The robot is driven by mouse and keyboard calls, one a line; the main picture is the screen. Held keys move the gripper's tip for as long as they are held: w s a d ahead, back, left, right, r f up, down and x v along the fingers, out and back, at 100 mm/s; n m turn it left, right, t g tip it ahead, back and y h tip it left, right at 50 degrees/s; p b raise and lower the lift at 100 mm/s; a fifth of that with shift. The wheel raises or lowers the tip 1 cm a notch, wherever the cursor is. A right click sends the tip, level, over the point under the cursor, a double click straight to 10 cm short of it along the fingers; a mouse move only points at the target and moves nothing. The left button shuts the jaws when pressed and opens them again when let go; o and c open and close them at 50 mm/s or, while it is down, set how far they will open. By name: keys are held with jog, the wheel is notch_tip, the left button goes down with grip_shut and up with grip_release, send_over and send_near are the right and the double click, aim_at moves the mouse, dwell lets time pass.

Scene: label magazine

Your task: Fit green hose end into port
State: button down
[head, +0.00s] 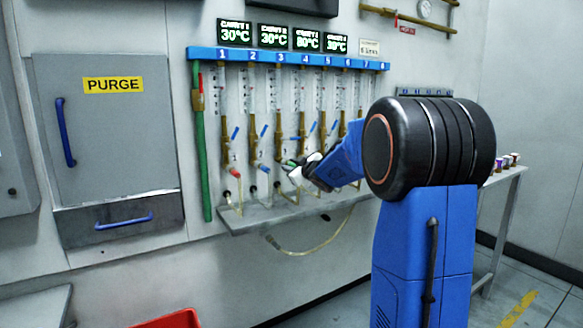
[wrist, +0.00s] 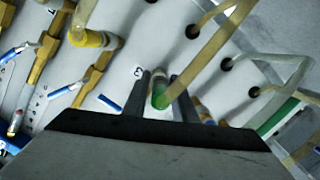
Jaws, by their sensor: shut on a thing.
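My gripper (head: 300,172) is at the manifold wall, near the lower part of the third column. In the wrist view my gripper (wrist: 160,92) is shut on the green hose end (wrist: 159,96), a short green-banded piece between the two fingers. The green tip also shows small in the head view (head: 291,163). Dark round ports (wrist: 227,64) sit in the pale wall to the right of the fingers. A label "3" is just left of the fingertips. I cannot tell whether the hose end touches a port or fitting.
Brass valves with blue levers (head: 253,148) line the wall above a grey ledge (head: 250,222). Other hoses have red (head: 235,172) and yellow (wrist: 88,39) ends close by. A loose clear hose (head: 310,249) hangs below the ledge. A red bin (head: 170,320) is at lower left.

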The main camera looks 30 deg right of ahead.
jog(key=shift+w, duration=0.6)
jog(key=c, duration=1.4)
grip_release()
jog(key=shift+o, duration=0.2)
jog(key=shift+s, duration=0.1)
jog(key=s+r, duration=0.2)
jog(key=s, duration=1.5)
jog(key=shift+a+r, duration=0.15)
jog(key=shift+a, duration=0.25)
